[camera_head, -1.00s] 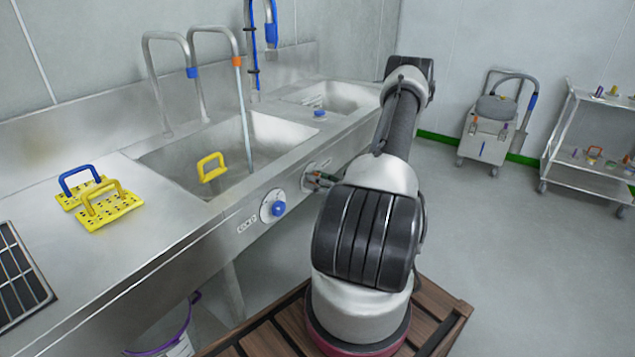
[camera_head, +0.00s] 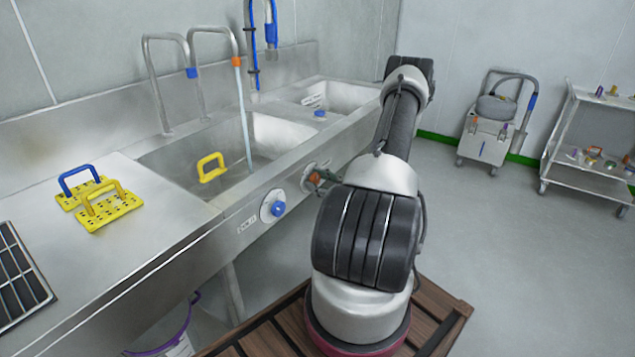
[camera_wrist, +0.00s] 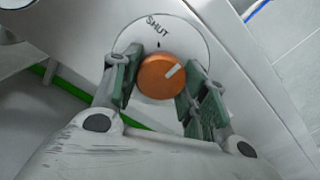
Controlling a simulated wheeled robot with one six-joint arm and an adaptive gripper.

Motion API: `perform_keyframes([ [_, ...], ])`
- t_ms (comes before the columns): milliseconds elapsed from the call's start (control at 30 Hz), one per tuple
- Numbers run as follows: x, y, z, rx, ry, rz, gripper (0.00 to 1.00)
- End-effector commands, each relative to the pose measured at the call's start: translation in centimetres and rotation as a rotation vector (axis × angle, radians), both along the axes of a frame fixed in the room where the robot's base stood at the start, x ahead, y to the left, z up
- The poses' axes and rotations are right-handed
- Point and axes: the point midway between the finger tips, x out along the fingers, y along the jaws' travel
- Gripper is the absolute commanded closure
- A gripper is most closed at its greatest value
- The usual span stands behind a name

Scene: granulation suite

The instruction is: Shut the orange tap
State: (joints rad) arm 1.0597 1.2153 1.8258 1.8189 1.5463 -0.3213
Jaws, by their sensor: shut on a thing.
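The orange tap knob (camera_wrist: 152,84) sits on a round white plate marked SHUT (camera_wrist: 157,25) in the wrist view. Its white pointer line is aimed to the upper right, turned away from the SHUT tick. My gripper (camera_wrist: 158,79) is shut on the knob, with a green-padded finger on either side. In the head view the knob (camera_head: 313,178) shows small on the sink's front, with my gripper partly hidden by my arm.
A blue knob (camera_head: 278,209) is to the left on the same front panel. A blue-banded spout (camera_head: 191,73) stands beside the orange-banded one. Yellow perforated plates (camera_head: 110,207) lie on the counter. A trolley (camera_head: 590,165) stands far right, with open floor before it.

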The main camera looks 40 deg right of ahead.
Motion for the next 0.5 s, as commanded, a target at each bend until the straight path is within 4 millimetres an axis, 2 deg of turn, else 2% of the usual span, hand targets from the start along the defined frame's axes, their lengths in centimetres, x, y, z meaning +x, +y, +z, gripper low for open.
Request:
perform_keyframes([
  [500,-0.03,-0.08,0.02,-0.465,-0.124,0.0,0.8],
])
